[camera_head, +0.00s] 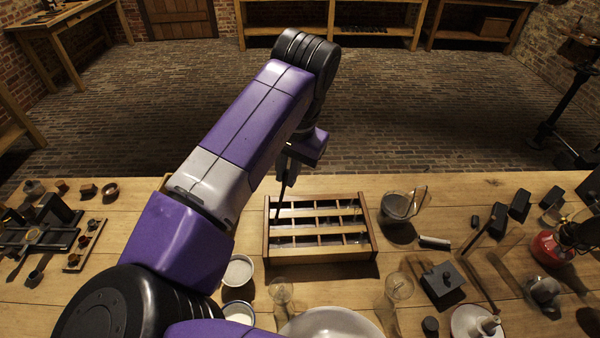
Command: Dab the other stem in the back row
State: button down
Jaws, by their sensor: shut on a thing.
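A wooden rack (318,256) with dark cells in several rows stands at the middle of the bench. My gripper (289,170) is above the rack's back left corner. It is shut on a thin dark stick (282,194), which hangs down at a slight tilt. The stick's lower end is over the left end of the back row. I cannot tell whether it touches anything there. Small thin stems (356,204) seem to stand in the right part of the rack. They are too small to make out well, and my arm hides part of the bench left of the rack.
A glass jar of dark liquid (396,207) stands right of the rack. Two small white bowls (238,271) and a large pale bowl (330,326) are in front. Clear glasses (399,288) and a dark block (442,284) stand at front right. Dark tools crowd both bench ends.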

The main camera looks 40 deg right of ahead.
notch_tip(320, 180, down, 5)
jog(key=b, duration=0.4)
jog(key=shift+f, duration=0.1)
jog(key=shift+p, duration=0.5)
dwell(1.6)
jog(key=shift+f, duration=0.4)
dwell(1.0)
jog(key=shift+r, duration=0.15)
dwell(0.8)
